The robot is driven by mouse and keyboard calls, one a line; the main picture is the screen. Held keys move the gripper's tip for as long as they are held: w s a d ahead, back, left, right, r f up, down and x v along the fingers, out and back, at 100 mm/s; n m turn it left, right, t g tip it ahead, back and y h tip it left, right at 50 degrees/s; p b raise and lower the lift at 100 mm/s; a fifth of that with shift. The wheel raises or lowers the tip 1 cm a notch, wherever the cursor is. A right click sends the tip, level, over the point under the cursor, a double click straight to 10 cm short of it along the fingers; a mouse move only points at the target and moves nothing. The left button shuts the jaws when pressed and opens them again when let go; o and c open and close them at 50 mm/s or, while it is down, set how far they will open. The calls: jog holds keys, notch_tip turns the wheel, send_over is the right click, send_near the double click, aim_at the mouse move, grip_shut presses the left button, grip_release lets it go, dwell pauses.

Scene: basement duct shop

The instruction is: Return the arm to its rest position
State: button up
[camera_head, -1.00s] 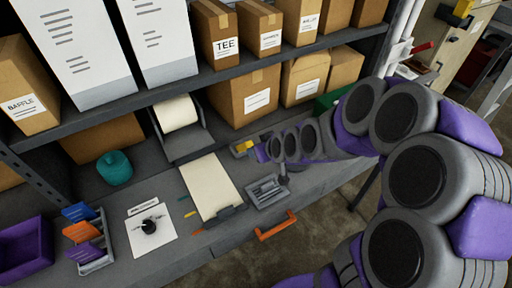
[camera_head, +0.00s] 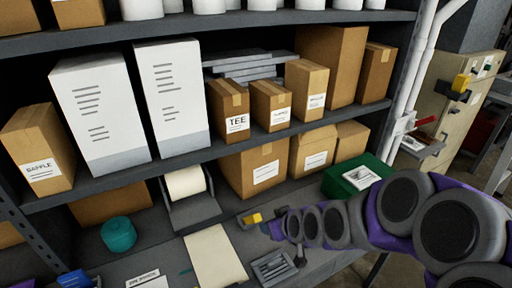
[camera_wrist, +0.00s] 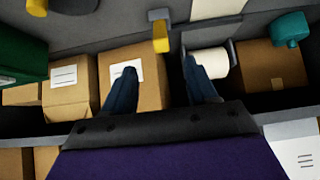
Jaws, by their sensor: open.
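My arm, grey and purple, reaches in from the lower right of the head view, low over the bench. My gripper shows in the wrist view (camera_wrist: 159,66) with two dark blue fingers spread apart and nothing between them. A cardboard box (camera_wrist: 140,75) on the lower shelf level lies behind the left finger, and a paper roll (camera_wrist: 210,64) lies behind the right finger. In the head view the end of the arm is near a small yellow-topped item (camera_head: 254,218); the fingertips are too small to make out there.
A green box (camera_head: 357,176) stands right of the cartons, near my arm. Open floor shows at lower right.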

jog(key=s+d+r+m+g+h+b, duration=0.1)
jog(key=s+g, duration=0.4)
jog(key=s, duration=1.1)
jog(key=s+d+r+m+g+h+b, duration=0.2)
jog(key=s+d+m+g, duration=0.1)
jog(key=s, duration=1.3)
jog(key=shift+s+m+g, duration=0.2)
jog(key=shift+m+g, duration=0.1)
jog(key=shift+g, duration=0.6)
